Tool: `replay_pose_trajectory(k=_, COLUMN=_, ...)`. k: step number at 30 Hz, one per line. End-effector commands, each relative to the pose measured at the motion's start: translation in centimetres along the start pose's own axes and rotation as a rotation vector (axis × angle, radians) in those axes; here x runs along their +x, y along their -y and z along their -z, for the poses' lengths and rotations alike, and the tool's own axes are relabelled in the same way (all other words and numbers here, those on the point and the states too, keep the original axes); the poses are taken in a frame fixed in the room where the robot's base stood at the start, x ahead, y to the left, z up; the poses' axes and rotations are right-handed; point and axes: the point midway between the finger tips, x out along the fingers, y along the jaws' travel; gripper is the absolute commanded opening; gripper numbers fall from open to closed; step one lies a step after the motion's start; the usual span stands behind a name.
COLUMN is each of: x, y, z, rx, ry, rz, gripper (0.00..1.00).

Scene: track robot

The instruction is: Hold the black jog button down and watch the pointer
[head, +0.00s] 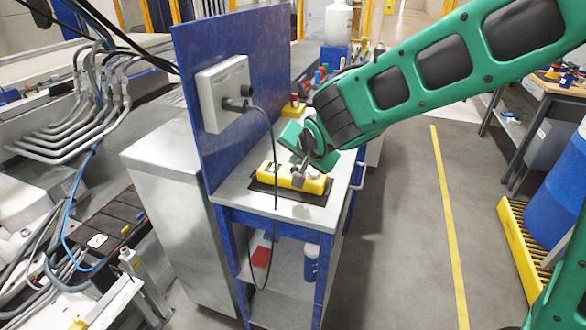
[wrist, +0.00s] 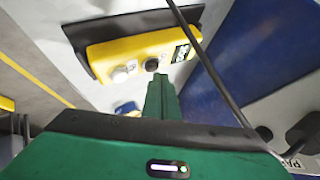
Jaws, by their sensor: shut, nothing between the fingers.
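A yellow control box (head: 268,174) lies on a black mat (head: 318,197) on the cart top. In the wrist view the yellow box (wrist: 110,52) shows a black button (wrist: 151,65), a pale grey button (wrist: 120,74) and a dark label. My gripper (wrist: 162,80) is shut and empty, its tips close to the black button in the picture. I cannot tell whether they touch it or whether it is pressed. In the head view my gripper (head: 300,176) is over the box and hides part of it. I see no pointer in either view.
A blue panel (head: 240,50) stands along the cart's left side and carries a grey box (head: 222,92). A black cable (head: 272,135) hangs from that box past the yellow box. A blue drum (head: 560,190) stands at the right. The floor right of the cart is clear.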

Motion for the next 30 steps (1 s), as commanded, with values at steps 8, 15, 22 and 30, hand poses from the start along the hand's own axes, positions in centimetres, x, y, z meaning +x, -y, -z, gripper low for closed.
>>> replay_pose_trajectory(k=8, x=0.01, y=0.0, z=-0.01, rx=0.0, ry=0.0, rz=0.0, gripper=0.0)
replay_pose_trajectory(k=15, x=0.16, y=-0.1, z=-0.12, rx=0.0, ry=0.0, rz=0.0, gripper=0.0)
replay_pose_trajectory(k=22, x=0.33, y=-0.23, z=-0.24, rx=0.0, ry=0.0, rz=0.0, gripper=0.0)
replay_pose_trajectory(k=30, x=0.54, y=-0.39, z=-0.4, rx=0.0, ry=0.001, rz=-0.001, gripper=0.0)
